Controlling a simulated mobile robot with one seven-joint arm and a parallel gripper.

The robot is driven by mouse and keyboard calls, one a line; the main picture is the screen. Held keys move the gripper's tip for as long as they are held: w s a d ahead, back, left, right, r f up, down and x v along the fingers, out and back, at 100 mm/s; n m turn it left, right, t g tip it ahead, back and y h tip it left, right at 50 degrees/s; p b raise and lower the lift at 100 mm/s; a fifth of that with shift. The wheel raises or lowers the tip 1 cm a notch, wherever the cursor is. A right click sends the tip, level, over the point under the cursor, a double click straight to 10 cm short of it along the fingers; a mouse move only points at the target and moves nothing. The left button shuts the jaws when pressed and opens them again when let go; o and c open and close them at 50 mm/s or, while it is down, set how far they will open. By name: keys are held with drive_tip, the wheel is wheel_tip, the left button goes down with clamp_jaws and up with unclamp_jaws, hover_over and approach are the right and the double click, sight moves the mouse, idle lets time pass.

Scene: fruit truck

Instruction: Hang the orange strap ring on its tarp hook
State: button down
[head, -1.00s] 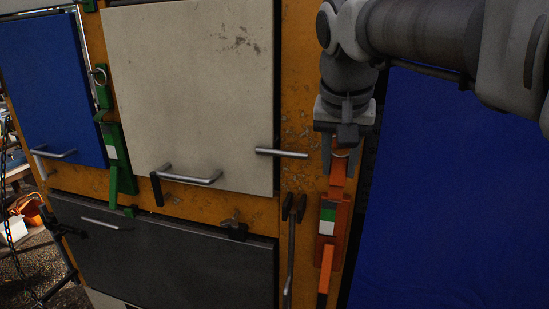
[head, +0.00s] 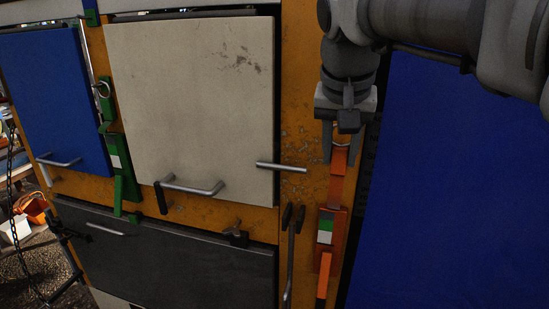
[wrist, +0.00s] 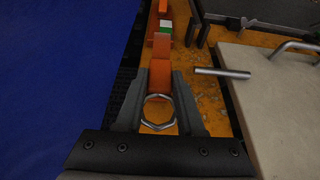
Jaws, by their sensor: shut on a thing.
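The orange strap (head: 337,185) hangs along the yellow panel in the head view, with a ratchet block (head: 326,228) bearing green and white patches below it. Its metal ring (wrist: 158,111) shows in the wrist view between my fingers at the strap's end. My gripper (head: 341,155) points down over the strap's upper end and is shut on the ring; the wrist view shows the fingers (wrist: 159,105) on either side of it. In the head view the ring is mostly hidden by my gripper. I cannot make out the tarp hook for the orange strap.
A blue tarp (head: 455,200) fills the right side. A beige door (head: 190,100) with a handle (head: 192,187) and a projecting metal bar (head: 281,167) are left of my gripper. A green strap (head: 117,155) with a ring hangs farther left. A grey panel (head: 160,255) lies below.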

wheel_tip(320, 180, up, 9)
drive_tip(key=p, duration=0.4)
drive_tip(key=shift+r+p, duration=0.15)
drive_tip(key=shift+p, duration=0.2)
idle(0.3)
drive_tip(key=shift+w+d, duration=0.1)
drive_tip(key=shift+w, duration=0.15)
idle(0.5)
drive_tip(key=shift+w+d+f, duration=0.15)
drive_tip(key=shift+w+d, duration=0.05)
drive_tip(key=shift+w, duration=0.35)
drive_tip(key=shift+w+d+f, duration=0.1)
drive_tip(key=shift+w+d, duration=0.05)
drive_tip(key=shift+w, duration=0.35)
drive_tip(key=shift+w, duration=0.15)
drive_tip(key=shift+w+d+f, duration=0.25)
drive_tip(key=shift+w+f, duration=0.25)
drive_tip(key=shift+w, duration=0.1)
idle(0.7)
idle(0.5)
drive_tip(key=shift+c, duration=2.2)
unclamp_jaws()
